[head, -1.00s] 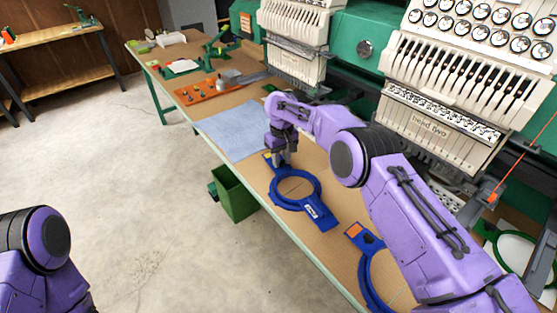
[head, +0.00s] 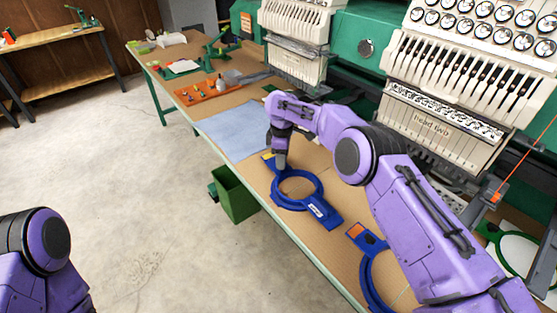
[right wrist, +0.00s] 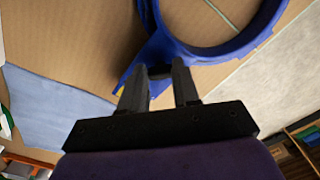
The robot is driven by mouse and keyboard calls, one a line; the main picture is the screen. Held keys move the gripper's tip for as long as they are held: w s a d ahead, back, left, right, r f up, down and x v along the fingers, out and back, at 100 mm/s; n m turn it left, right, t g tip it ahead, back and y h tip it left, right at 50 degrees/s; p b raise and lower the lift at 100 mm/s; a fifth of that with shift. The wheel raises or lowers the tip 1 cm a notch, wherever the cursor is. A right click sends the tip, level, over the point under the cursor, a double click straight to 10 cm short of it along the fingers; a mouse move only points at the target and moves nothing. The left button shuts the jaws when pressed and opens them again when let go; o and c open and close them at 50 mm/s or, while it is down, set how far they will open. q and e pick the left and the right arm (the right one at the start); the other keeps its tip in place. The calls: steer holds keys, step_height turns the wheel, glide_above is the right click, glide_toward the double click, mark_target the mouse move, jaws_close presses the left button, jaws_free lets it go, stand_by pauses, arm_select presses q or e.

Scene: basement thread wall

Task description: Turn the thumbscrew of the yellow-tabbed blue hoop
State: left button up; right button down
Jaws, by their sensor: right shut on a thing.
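The blue hoop (head: 318,190) with a yellow tab (head: 267,156) lies on the table near its front edge. My right gripper (head: 281,164) points down at the tab end of this hoop. In the right wrist view, the hoop ring (right wrist: 190,52) is at the top, and my right gripper (right wrist: 160,74) is shut on a small dark piece, the thumbscrew (right wrist: 159,71), beside the ring. Most of the thumbscrew is hidden by the fingers. Only a sliver of yellow shows left of the fingers. My left arm shows at the lower left of the head view, its gripper out of view.
A second blue hoop with an orange tab (head: 356,230) lies nearer, partly behind my right arm. A blue cloth (head: 232,130) lies beyond the yellow-tabbed hoop. A green bin (head: 236,195) stands below the table edge. Embroidery machine heads (head: 430,120) line the back.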

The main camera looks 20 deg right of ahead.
steer(key=c, duration=1.9)
jaws_free()
steer(key=shift+s+f+n, duration=0.1)
steer(key=shift+f+n, duration=0.15)
steer(key=shift+n, duration=1.05)
steer(key=shift+o, duration=0.2)
steer(key=shift+n, duration=0.3)
steer(key=o, duration=1.1)
steer(key=shift+c, duration=0.2)
steer(key=shift+r, duration=0.1)
step_height(320, 180, up, 10)
steer(key=b, duration=0.1)
steer(key=shift+r, duration=0.25)
